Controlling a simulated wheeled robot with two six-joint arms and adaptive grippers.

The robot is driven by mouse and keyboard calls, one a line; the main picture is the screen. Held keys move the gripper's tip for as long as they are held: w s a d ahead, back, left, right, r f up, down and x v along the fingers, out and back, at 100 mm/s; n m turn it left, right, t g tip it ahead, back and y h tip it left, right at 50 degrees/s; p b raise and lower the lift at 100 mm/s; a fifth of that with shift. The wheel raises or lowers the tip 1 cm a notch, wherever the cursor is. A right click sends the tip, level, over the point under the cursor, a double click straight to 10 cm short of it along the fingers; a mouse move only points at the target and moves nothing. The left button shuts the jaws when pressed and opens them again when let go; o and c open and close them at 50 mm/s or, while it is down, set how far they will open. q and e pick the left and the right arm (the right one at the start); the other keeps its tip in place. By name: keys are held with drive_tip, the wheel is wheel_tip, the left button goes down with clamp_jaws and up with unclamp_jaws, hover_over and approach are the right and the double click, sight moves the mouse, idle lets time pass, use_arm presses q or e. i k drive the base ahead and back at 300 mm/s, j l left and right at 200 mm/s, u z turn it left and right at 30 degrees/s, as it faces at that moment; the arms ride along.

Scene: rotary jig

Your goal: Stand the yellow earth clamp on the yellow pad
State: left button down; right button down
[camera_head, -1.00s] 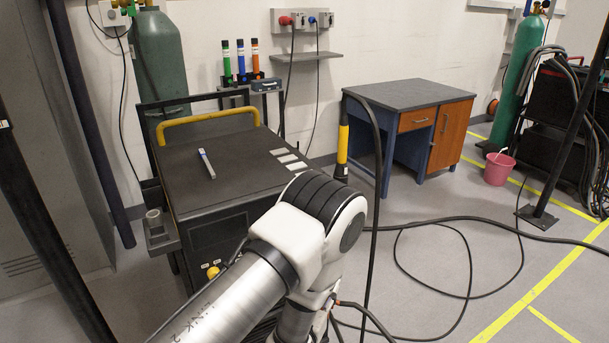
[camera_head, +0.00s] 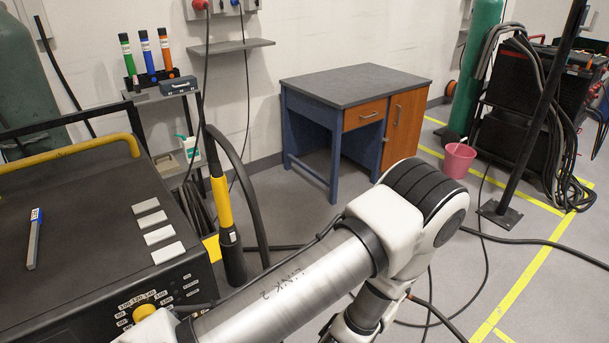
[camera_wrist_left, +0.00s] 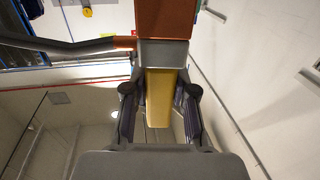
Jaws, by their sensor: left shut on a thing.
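My left gripper (camera_wrist_left: 160,112) shows in the left wrist view, with its two dark fingers closed on the sides of a yellow block. This block looks like the body of the yellow earth clamp (camera_wrist_left: 160,98). A grey part and an orange-brown part (camera_wrist_left: 165,18) rise beyond it, and a dark cable-like bar with an orange end runs off to the left. In the head view my left arm reaches across the lower middle; its gripper and the clamp are out of sight. I cannot make out the yellow pad with certainty. My right gripper is not in view.
A dark machine cabinet (camera_head: 90,215) with small plates on top stands at left. Beside it stands a yellow-and-black handle (camera_head: 221,205) with a thick cable. A blue-legged desk (camera_head: 350,85) and a pink bucket (camera_head: 458,160) stand behind. Cables cross the floor around my arm.

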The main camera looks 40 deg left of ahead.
sight(214, 246)
drive_tip(key=i+l+u, duration=0.1)
drive_tip(key=i+u, duration=0.15)
drive_tip(key=i, duration=0.15)
drive_tip(key=i+l+u, duration=0.25)
drive_tip(key=i, duration=0.15)
drive_tip(key=i+l+u, duration=0.35)
drive_tip(key=i+u, duration=0.25)
drive_tip(key=u, duration=0.15)
drive_tip(key=i+l+u, duration=0.25)
drive_tip(key=u, duration=0.25)
drive_tip(key=i+l+u, duration=0.3)
drive_tip(key=u, duration=0.2)
drive_tip(key=i+l+u, duration=0.15)
drive_tip(key=l+u, duration=0.85)
drive_tip(key=i+l+u, duration=0.15)
drive_tip(key=l, duration=0.25)
